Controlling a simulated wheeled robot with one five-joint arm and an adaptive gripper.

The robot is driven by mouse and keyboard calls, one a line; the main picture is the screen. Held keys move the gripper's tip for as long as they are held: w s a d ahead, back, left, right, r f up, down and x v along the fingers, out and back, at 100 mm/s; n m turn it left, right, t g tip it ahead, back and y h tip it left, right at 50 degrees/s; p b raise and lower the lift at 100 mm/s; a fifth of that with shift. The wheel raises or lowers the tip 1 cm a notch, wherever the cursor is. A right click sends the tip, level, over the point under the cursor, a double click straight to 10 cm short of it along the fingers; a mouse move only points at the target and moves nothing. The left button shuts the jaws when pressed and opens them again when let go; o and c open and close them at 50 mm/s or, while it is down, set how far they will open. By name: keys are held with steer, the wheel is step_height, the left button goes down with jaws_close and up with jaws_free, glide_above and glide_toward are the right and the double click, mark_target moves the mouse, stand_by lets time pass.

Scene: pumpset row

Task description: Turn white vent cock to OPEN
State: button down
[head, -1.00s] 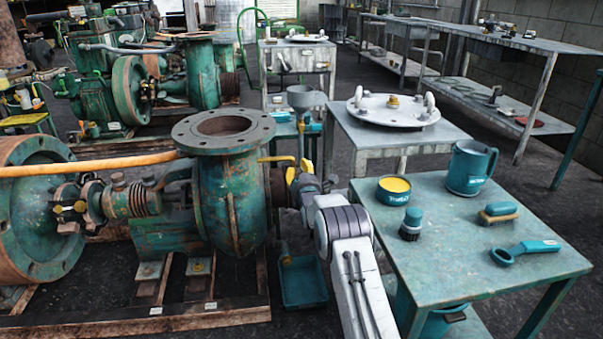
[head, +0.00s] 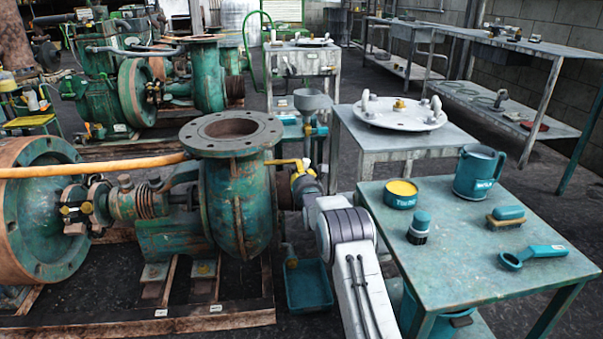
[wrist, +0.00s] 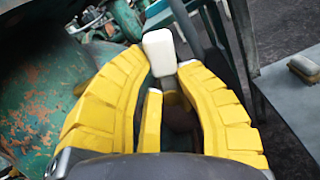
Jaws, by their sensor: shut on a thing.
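The white vent cock (wrist: 159,48) shows in the wrist view as a pale block-shaped handle at the tips of my yellow gripper fingers (wrist: 164,63). No OPEN marking is readable.
A green table (head: 455,265) with a mug (head: 478,172), a yellow-topped tin (head: 400,194), brushes and a tool stands close on the right. A teal tray (head: 307,287) lies on the floor below my gripper. A yellow pipe (head: 90,170) runs left of the pump.

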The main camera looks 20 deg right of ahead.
steer(key=shift+r, duration=0.45)
steer(key=c, duration=1.2)
jaws_free()
steer(key=o, duration=0.4)
steer(key=shift+f, duration=0.3)
steer(key=shift+s, duration=0.1)
steer(key=shift+s+a, duration=0.4)
steer(key=shift+s, duration=1.5)
steer(key=shift+s+a, duration=0.35)
steer(key=shift+s, duration=1.6)
steer(key=shift+s+a, duration=0.4)
steer(key=shift+s, duration=1.5)
steer(key=shift+o, duration=0.3)
